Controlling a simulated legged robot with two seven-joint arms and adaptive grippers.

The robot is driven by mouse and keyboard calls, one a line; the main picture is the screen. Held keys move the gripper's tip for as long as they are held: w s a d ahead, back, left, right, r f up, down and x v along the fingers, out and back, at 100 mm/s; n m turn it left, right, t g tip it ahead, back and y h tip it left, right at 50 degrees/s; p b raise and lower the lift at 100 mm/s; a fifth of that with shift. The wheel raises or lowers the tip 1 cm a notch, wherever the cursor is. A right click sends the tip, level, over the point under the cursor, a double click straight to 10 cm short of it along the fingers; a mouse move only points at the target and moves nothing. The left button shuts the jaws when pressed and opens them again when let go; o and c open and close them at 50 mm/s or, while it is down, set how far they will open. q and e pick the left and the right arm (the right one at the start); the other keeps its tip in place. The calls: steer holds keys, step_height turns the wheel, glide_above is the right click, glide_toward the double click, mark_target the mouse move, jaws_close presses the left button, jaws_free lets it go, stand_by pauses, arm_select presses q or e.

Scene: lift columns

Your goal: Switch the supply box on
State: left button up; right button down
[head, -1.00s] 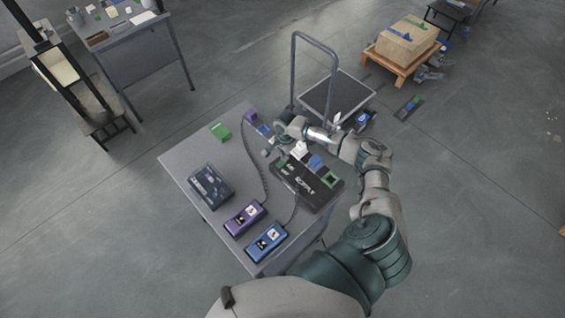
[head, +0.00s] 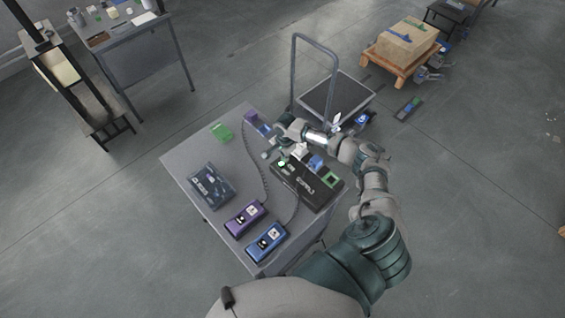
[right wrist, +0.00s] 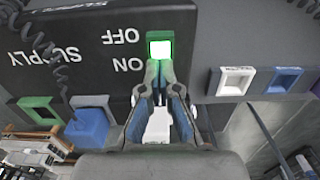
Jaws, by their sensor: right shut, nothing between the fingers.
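The black supply box (head: 308,190) lies on the grey table, with a cable running to it. In the right wrist view its top (right wrist: 75,65) carries the words SUPPLY, ON and OFF, upside down. Its square switch (right wrist: 160,46) glows bright green-white; a small green glow (head: 281,163) shows in the head view. My right gripper (right wrist: 158,70) is shut and empty, its fingertips at the switch's near edge, on the ON side. I cannot tell whether they touch it. In the head view the right gripper (head: 270,154) is over the box's far left end. My left gripper is not in view.
A purple handset (head: 244,218), a blue handset (head: 267,242), a dark box (head: 211,186) and a green block (head: 221,132) lie on the table (head: 187,156). Coloured sockets and a blue plug (right wrist: 88,127) flank the switch. A cart (head: 336,98) stands behind.

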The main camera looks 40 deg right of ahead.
steer(key=shift+r+p, duration=0.35)
steer(key=shift+r, duration=0.15)
steer(key=shift+w+a+r+p, duration=0.1)
steer(key=shift+a+r+p, duration=0.1)
steer(key=shift+r+p, duration=0.55)
steer(key=shift+a+r, duration=0.2)
steer(key=shift+r, duration=0.35)
steer(key=shift+r+p, duration=0.3)
steer(key=shift+r, duration=0.45)
steer(key=shift+d+r, duration=0.15)
steer(key=shift+r, duration=0.7)
steer(key=shift+d, duration=0.15)
steer(key=shift+a, duration=0.2)
